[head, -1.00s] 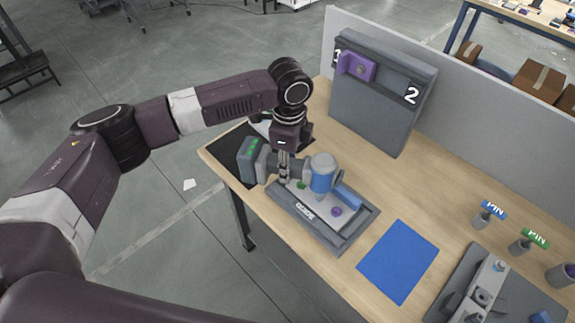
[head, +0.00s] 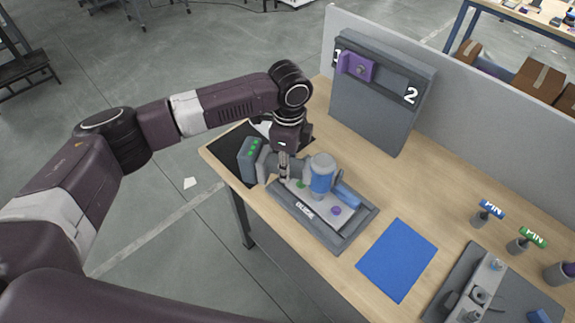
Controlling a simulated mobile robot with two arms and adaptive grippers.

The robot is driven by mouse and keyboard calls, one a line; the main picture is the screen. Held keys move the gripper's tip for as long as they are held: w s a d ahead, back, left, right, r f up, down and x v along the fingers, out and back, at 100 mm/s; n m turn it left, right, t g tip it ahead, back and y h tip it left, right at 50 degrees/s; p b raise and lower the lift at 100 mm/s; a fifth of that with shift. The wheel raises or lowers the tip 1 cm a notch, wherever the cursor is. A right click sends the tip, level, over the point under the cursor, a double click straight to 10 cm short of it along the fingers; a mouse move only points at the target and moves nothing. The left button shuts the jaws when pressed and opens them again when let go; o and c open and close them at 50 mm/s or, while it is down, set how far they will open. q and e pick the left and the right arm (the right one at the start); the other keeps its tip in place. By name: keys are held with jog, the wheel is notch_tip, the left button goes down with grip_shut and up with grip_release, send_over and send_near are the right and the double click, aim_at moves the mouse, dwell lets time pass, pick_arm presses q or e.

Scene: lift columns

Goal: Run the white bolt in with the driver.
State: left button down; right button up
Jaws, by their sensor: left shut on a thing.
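My left gripper (head: 284,172) is shut on the grey handle of the driver and points down. The driver (head: 321,175) has a blue head and a grey battery end (head: 249,160) with green lights. It is held level, with its head over a light plate (head: 321,217) in a dark grey tray (head: 337,243). A purple bolt head (head: 336,210) and a green one (head: 300,184) show on the plate. A blue piece (head: 349,196) lies beside the driver's head. I cannot make out the white bolt; the driver may hide it. My right gripper is not in view.
A grey panel (head: 375,115) marked 1 and 2 stands at the back with a purple block (head: 357,67). A blue mat (head: 398,260) lies right of the tray. Blue and green tagged pins (head: 488,212) and a grey fixture (head: 462,285) are further right.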

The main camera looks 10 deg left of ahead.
pick_arm(q)
jog(key=shift+p, duration=0.7)
dwell(0.6)
jog(key=shift+f+p, duration=0.45)
jog(key=shift+p, duration=0.25)
dwell(1.3)
jog(key=shift+r, duration=0.1)
jog(key=shift+d+r+p, duration=0.1)
jog(key=shift+r+p, duration=1.2)
jog(key=shift+p, duration=0.1)
jog(key=shift+r, duration=1.15)
jog(key=shift+w+r, duration=0.1)
jog(key=shift+r, duration=1.95)
